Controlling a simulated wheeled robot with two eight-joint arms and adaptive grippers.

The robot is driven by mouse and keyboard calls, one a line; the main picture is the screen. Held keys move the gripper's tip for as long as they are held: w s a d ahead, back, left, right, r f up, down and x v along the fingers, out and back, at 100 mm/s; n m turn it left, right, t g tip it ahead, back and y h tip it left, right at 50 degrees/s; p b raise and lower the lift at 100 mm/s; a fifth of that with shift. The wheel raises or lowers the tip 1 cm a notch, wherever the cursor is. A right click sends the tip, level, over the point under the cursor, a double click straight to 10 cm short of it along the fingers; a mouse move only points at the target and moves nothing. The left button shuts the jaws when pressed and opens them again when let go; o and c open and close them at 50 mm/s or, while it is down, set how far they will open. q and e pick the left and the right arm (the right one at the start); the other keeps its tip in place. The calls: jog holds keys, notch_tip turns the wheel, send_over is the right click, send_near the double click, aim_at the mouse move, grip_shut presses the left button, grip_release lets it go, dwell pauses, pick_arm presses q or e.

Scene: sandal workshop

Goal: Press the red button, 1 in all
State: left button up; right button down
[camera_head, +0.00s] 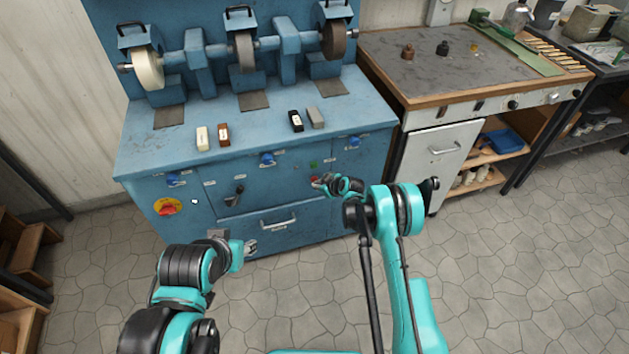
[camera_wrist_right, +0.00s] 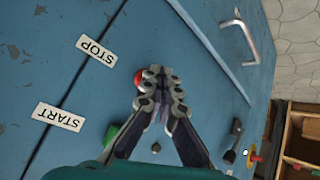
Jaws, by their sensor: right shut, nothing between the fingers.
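The red button (camera_wrist_right: 138,78) is on the blue front panel of the grinding machine, beside a STOP label (camera_wrist_right: 97,50). In the head view the red button (camera_head: 314,180) shows just left of my right gripper (camera_head: 322,182). My right gripper is shut and empty. In the right wrist view its fingertips (camera_wrist_right: 155,73) overlap the button's edge; I cannot tell whether they touch it. A green button (camera_wrist_right: 111,133) sits by the START label (camera_wrist_right: 58,117). My left gripper (camera_head: 248,248) is low before the cabinet, its jaws unclear.
The blue machine (camera_head: 365,112) carries several wheels and small blocks on its top. A red and yellow switch (camera_head: 167,206) is at its left front. A drawer handle (camera_head: 278,222) sticks out below the buttons. A workbench (camera_head: 440,75) stands to the right. The floor in front is clear.

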jog(key=shift+s+d, duration=0.1)
jog(key=shift+s, duration=0.15)
jog(key=shift+s+d, duration=0.25)
jog(key=shift+s, duration=0.55)
jog(key=shift+s+d, duration=0.3)
jog(key=shift+s, duration=0.5)
jog(key=shift+s+d, duration=0.25)
jog(key=shift+s, duration=0.55)
